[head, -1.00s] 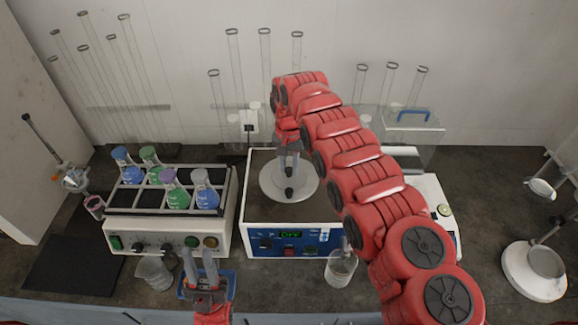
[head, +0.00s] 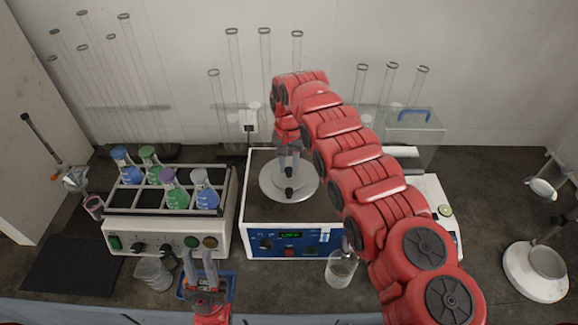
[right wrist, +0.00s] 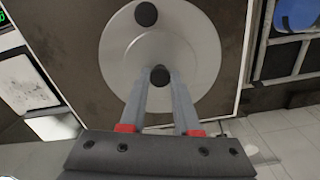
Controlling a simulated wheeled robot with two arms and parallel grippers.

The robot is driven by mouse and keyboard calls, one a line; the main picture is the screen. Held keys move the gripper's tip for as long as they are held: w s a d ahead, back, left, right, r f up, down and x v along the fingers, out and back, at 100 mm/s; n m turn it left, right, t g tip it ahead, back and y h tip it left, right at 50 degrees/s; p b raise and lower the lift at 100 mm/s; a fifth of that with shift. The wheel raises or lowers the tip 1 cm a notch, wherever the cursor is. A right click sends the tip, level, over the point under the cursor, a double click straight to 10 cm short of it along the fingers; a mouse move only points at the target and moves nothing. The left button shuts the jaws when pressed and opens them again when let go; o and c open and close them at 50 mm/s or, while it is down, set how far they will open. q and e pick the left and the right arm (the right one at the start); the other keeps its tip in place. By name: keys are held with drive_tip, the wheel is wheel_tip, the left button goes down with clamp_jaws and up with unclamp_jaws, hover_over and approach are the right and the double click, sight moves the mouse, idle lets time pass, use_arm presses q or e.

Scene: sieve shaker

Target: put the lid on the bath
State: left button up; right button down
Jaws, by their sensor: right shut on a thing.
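A white box-shaped unit with a blue front panel (head: 325,243) and dark top stands in the middle; it may be the bath. On its top is a round grey plate (head: 308,187) with two black knobs. My right gripper (head: 289,158) is over the plate, shut on one black knob, which the right wrist view shows between the fingertips (right wrist: 158,78). The second knob (right wrist: 146,14) stands free. A clear cover with a blue handle (head: 413,112) stands behind at the right; it may be the lid. My left gripper (head: 199,255) is open and empty at the front.
A white shaker (head: 125,233) holding several coloured flasks is at the left. Glass beakers (head: 341,268) stand at the front, and a blue tray (head: 228,288) lies by my left gripper. My right arm covers part of the counter right of the unit.

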drive_tip(key=c, duration=0.6)
unclamp_jaws()
drive_tip(key=shift+o, duration=0.2)
drive_tip(key=shift+r, duration=0.1)
drive_tip(key=shift+r, duration=2.9)
drive_tip(key=shift+r, duration=0.1)
